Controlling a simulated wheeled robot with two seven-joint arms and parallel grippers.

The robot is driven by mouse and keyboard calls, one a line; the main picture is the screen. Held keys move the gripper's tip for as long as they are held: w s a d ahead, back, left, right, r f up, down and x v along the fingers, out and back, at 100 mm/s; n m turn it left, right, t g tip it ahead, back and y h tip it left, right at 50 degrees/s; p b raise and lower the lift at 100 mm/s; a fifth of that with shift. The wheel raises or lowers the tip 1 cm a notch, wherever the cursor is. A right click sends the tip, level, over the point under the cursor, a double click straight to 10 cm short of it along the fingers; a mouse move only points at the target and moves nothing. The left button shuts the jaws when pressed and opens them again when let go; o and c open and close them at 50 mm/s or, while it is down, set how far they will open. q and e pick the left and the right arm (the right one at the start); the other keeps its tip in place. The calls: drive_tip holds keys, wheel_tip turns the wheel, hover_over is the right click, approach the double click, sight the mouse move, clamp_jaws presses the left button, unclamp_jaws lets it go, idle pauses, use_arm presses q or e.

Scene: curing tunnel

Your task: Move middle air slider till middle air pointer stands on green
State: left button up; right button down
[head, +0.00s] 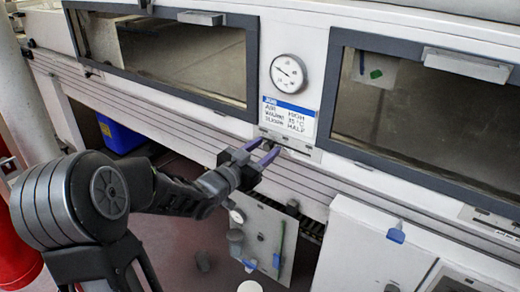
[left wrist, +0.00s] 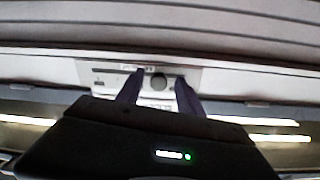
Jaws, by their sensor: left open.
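A pale slider plate (head: 302,149) sits on the tunnel front, below a label card. In the left wrist view, the plate (left wrist: 110,79) bears a dark round knob (left wrist: 158,82), probably the middle air slider. My left gripper (head: 267,150) is open, its purple fingers reaching the plate's left part. In the left wrist view its fingertips (left wrist: 160,75) are on either side of the knob, with no clear contact. A round white gauge (head: 289,73) with a dark pointer is above the card. I cannot make out a green mark or a separate air pointer. My right gripper is not in view.
Below are a hanging panel (head: 262,238) with knobs and a white cabinet (head: 370,245). A blue bin (head: 120,134) is under the tunnel.

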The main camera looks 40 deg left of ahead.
use_arm(q)
clamp_jaws()
idle(1.3)
